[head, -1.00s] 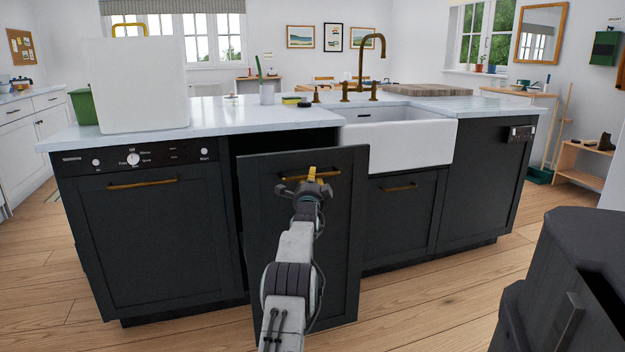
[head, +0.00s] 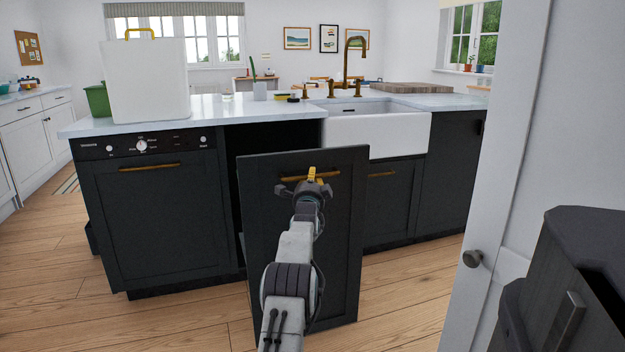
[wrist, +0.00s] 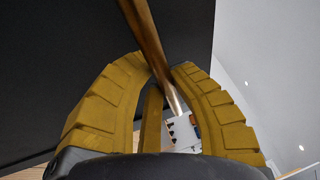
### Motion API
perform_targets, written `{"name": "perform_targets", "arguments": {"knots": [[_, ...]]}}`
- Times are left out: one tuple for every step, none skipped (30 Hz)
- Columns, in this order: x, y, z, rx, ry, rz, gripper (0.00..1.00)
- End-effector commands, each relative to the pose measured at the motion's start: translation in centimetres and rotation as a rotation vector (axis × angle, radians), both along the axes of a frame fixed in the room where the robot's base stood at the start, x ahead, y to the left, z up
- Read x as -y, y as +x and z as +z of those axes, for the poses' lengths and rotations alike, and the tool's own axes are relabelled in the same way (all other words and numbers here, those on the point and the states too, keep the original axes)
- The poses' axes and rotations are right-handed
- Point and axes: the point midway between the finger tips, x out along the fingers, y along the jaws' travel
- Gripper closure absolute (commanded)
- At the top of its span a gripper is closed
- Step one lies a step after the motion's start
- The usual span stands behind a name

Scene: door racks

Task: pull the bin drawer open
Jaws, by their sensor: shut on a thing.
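The bin drawer has a dark front panel (head: 270,230) that stands well out from the island, with a dark gap behind it on its left side. A brass bar handle (head: 331,174) runs across its upper part. My gripper (head: 312,176) is at the middle of that handle, its yellow fingers shut on it. In the wrist view the yellow fingers (wrist: 160,80) close around the brass bar (wrist: 147,35), with the dark panel beyond. The inside of the drawer is hidden behind the panel.
The island has a dishwasher (head: 155,215) to the left and a white sink (head: 378,136) to the right. Wooden floor (head: 190,318) is clear at front left.

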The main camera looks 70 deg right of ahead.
Motion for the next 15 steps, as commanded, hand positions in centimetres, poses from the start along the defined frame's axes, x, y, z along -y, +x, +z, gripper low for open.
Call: {"name": "perform_targets", "arguments": {"knots": [[-0.1, 0.38, 0.06, -0.001, -0.002, 0.005, 1.0], [-0.1, 0.38, 0.06, -0.001, -0.002, 0.005, 1.0], [-0.1, 0.39, 0.06, -0.001, -0.002, 0.005, 1.0], [-0.11, 0.39, 0.07, -0.001, -0.002, 0.005, 1.0], [-0.11, 0.39, 0.07, -0.001, -0.002, 0.005, 1.0], [-0.11, 0.39, 0.07, -0.001, -0.002, 0.005, 1.0], [-0.11, 0.39, 0.07, -0.001, -0.002, 0.005, 1.0], [-0.11, 0.4, 0.07, -0.001, -0.002, 0.005, 1.0], [-0.11, 0.4, 0.08, -0.001, -0.002, 0.005, 1.0], [-0.11, 0.4, 0.08, -0.001, -0.002, 0.005, 1.0], [-0.11, 0.4, 0.08, -0.001, -0.002, 0.005, 1.0], [-0.11, 0.4, 0.08, -0.001, -0.002, 0.005, 1.0], [-0.11, 0.41, 0.08, -0.001, -0.002, 0.005, 1.0], [-0.11, 0.41, 0.08, -0.001, -0.002, 0.005, 1.0], [-0.11, 0.4, 0.08, -0.001, -0.002, 0.005, 0.77]]}}
